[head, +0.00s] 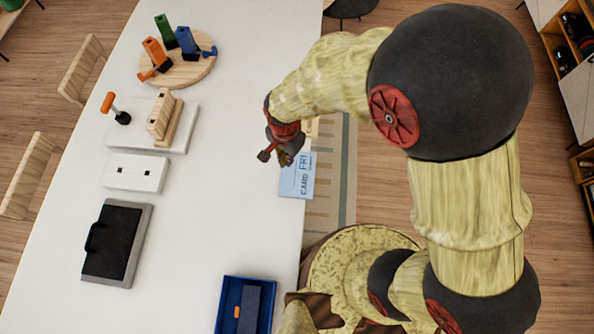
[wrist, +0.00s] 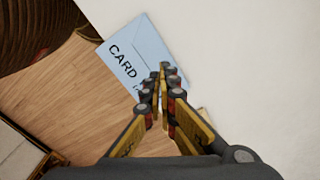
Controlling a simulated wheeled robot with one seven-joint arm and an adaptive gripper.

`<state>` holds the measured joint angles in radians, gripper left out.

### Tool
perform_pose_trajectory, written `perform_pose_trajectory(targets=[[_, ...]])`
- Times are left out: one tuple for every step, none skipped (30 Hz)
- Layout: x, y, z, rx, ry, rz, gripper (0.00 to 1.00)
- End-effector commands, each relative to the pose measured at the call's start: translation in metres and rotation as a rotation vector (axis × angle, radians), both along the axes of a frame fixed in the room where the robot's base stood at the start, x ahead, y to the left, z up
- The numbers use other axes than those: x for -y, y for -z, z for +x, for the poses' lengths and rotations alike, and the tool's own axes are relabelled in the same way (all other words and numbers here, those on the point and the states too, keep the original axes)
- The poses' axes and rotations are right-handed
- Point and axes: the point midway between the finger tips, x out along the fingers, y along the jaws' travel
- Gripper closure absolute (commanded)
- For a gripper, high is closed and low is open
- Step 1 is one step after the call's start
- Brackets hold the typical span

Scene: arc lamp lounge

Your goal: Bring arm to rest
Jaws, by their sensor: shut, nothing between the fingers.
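My gripper (head: 286,157) hangs at the end of my bent arm near the right edge of the white table (head: 200,225). In the wrist view my gripper (wrist: 162,72) has its fingers together with nothing between them. A light blue card (head: 297,180) with printed lettering lies at the table's right edge, just below my gripper in the head view. The card also shows in the wrist view (wrist: 140,50), partly hidden behind the fingertips. I cannot tell how high the fingertips are above it.
A round wooden board (head: 190,70) with coloured upright pieces stands at the far end. A white base with a wooden block (head: 165,118), a white box (head: 136,173), a black-topped pad (head: 117,243) and a blue tray (head: 230,292) are also on the table. The table's middle is clear.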

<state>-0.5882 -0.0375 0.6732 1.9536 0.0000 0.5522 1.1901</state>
Motion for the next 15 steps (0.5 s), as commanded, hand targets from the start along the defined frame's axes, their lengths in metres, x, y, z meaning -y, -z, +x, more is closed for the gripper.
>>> perform_pose_trajectory(targets=[[0.0000,-0.0060,0.0001,0.001,0.000,0.001,1.00],[0.0000,-0.0075,0.0001,0.001,0.000,0.001,1.00],[-0.0001,-0.0087,0.0001,0.001,0.000,0.001,1.00],[-0.0001,-0.0092,0.0001,0.001,0.000,0.001,1.00],[0.0000,-0.0092,0.0000,0.000,0.000,0.000,1.00],[0.0000,-0.0090,0.0000,0.000,0.000,0.000,1.00],[0.0000,-0.0086,0.0000,0.000,0.000,0.000,1.00],[0.0001,-0.0083,-0.0001,0.000,0.000,0.000,1.00],[0.0001,-0.0081,-0.0001,0.000,0.000,0.000,1.00],[0.0001,-0.0081,-0.0001,0.000,0.000,0.000,1.00],[0.0001,-0.0081,-0.0001,0.000,0.000,0.000,1.00],[0.0001,-0.0080,-0.0001,0.000,0.000,0.000,1.00],[0.0001,-0.0080,-0.0001,0.000,0.000,0.000,1.00],[0.0001,-0.0080,-0.0001,0.000,0.000,0.000,1.00],[0.0001,-0.0080,-0.0001,0.000,0.000,0.000,1.00]])
